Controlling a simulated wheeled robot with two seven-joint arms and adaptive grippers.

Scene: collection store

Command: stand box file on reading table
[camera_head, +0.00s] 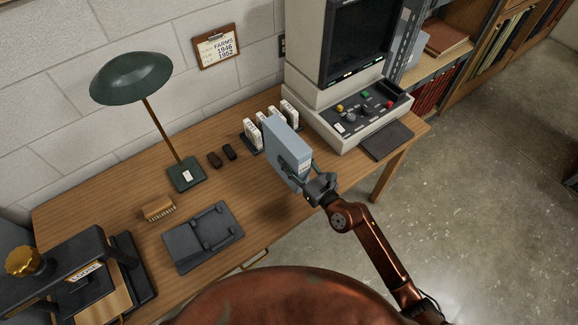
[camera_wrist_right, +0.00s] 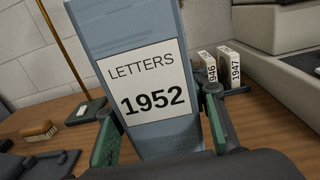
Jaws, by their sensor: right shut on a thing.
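The box file (camera_head: 283,150) is blue-grey and stands upright at the reading table (camera_head: 110,205). The file is slightly tilted in the wrist view. Its lower edge is partly hidden, so I cannot tell whether it touches the table. My left gripper is not in view.
Several white labelled boxes (camera_head: 290,112) stand in a dark holder just behind the file. A microfilm reader (camera_head: 345,110) is to the right. A green lamp (camera_head: 186,175), a brush (camera_head: 158,209) and a dark flat device (camera_head: 203,238) lie left. Bare wood shows between them.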

